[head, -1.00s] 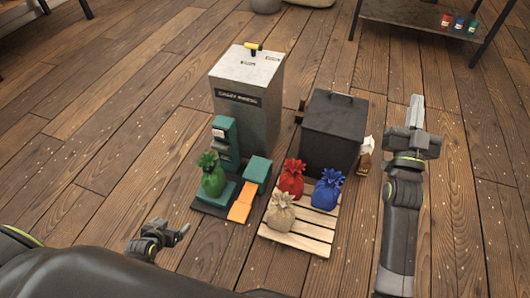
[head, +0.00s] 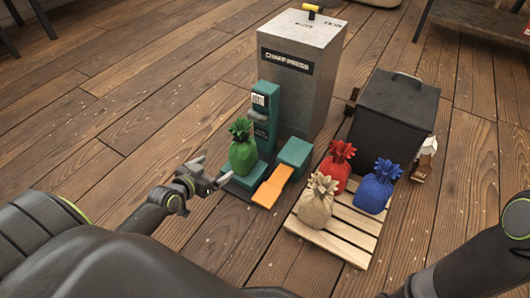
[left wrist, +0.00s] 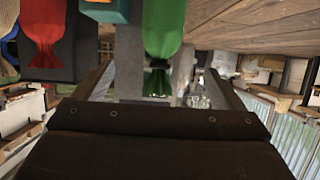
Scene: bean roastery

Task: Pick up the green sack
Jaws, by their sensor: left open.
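The green sack (head: 243,156) stands upright on the low teal platform (head: 236,190) of a teal machine (head: 265,110), its leafy top tied. My left gripper (head: 213,171) is open and empty just left of the sack, its two fingers pointing towards it. In the left wrist view, the green sack (left wrist: 164,28) shows at the top, apparently upside down, in line with the gap between the fingers of my left gripper (left wrist: 160,78). I see no contact. My right arm enters at the lower right of the head view; its gripper is out of frame.
An orange ramp (head: 273,186) and teal block (head: 295,152) adjoin the platform. Red (head: 337,166), blue (head: 376,187) and beige (head: 317,204) sacks stand on a wooden pallet (head: 340,243). A grey cabinet (head: 300,75) and dark bin (head: 393,115) stand behind. The floor at left is clear.

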